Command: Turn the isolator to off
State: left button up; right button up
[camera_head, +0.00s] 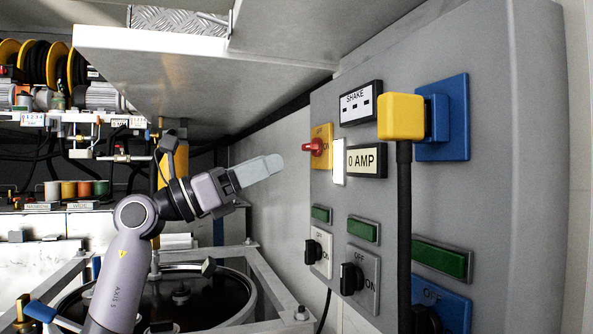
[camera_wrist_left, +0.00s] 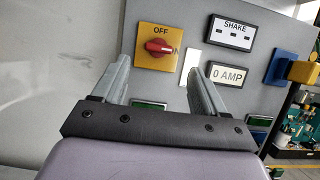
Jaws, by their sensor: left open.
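The isolator is a red rotary knob (camera_head: 315,147) on a yellow plate (camera_head: 322,132) at the left edge of the grey panel. In the left wrist view the red knob (camera_wrist_left: 159,47) lies about level, towards the partly hidden ON at its right. OFF stands above it on the yellow plate (camera_wrist_left: 148,62). My left gripper (camera_head: 272,164) is left of the knob in the head view, apart from it and empty. In the left wrist view my left gripper's fingers (camera_wrist_left: 159,66) are spread, with the knob seen between and beyond them. My right gripper is not in view.
The grey panel (camera_head: 480,90) also carries a 0 AMP display (camera_head: 366,161), a SHAKE label (camera_head: 360,103), black switches (camera_head: 350,279) and a yellow plug (camera_head: 400,117) with a hanging black cable. A metal shelf (camera_head: 200,80) overhangs above. A framed tank (camera_head: 180,295) stands below the arm.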

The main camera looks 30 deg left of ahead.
aim_at(305, 149)
pick_arm(q)
jog(key=p+x, duration=0.2)
jog(key=x, duration=0.4)
jog(key=shift+w+r, duration=0.1)
jog(key=shift+w, duration=0.1)
jog(key=shift+w+d, duration=0.3)
jog(key=shift+d, duration=0.05)
jog(key=c, duration=1.1)
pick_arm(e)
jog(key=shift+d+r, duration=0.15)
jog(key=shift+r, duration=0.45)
